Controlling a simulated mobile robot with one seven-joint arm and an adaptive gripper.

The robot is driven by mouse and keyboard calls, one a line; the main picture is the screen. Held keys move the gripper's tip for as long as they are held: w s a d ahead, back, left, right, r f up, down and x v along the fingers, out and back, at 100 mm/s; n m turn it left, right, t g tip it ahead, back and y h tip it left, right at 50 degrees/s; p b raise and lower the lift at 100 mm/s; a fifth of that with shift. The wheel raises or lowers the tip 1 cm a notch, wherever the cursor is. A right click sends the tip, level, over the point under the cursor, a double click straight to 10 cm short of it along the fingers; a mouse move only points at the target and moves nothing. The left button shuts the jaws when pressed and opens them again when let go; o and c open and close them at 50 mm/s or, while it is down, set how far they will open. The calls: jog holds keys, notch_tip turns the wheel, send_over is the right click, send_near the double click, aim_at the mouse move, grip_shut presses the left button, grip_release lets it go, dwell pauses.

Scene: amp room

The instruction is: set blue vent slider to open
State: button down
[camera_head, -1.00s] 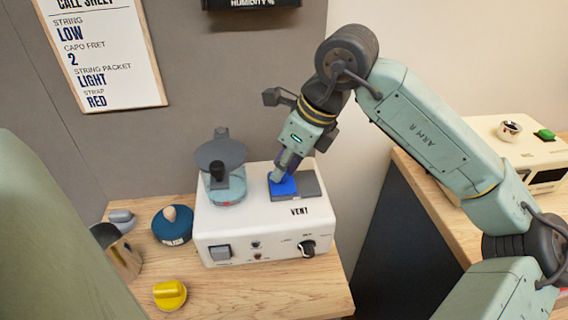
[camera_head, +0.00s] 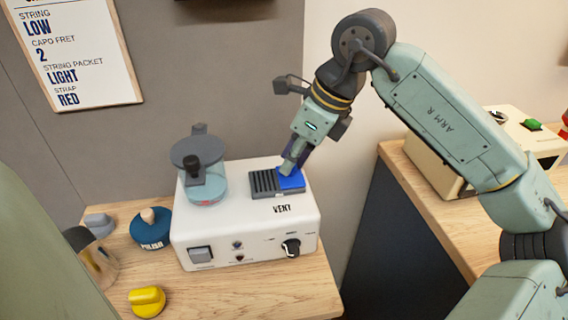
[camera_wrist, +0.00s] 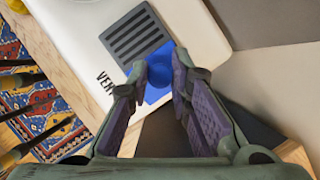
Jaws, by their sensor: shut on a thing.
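The blue vent slider (camera_head: 291,179) sits at the right end of its dark track on top of the white box labelled VENT (camera_head: 245,226). The slotted vent grille (camera_head: 264,183) shows uncovered to its left. In the wrist view the blue slider (camera_wrist: 157,78) has a round knob between my fingers, and the bare grille (camera_wrist: 134,36) lies beyond it. My gripper (camera_head: 288,168) points down at the slider and is shut on its knob. The fingertips (camera_wrist: 160,70) hide the sides of the knob.
A yellow knob (camera_head: 147,301) and a blue polish pot (camera_head: 151,229) are on the wooden table. A wall stands close behind.

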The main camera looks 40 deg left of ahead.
jog(key=shift+w+d, duration=0.1)
jog(key=shift+w, duration=0.05)
jog(key=c, duration=1.6)
grip_release()
jog(key=shift+w+d, duration=0.1)
jog(key=shift+c, duration=0.2)
jog(key=shift+o, duration=0.9)
jog(key=s+v, duration=0.1)
jog(key=v, duration=1)
jog(key=shift+w+r, duration=0.4)
jog(key=shift+r, duration=0.1)
jog(key=shift+d, duration=0.1)
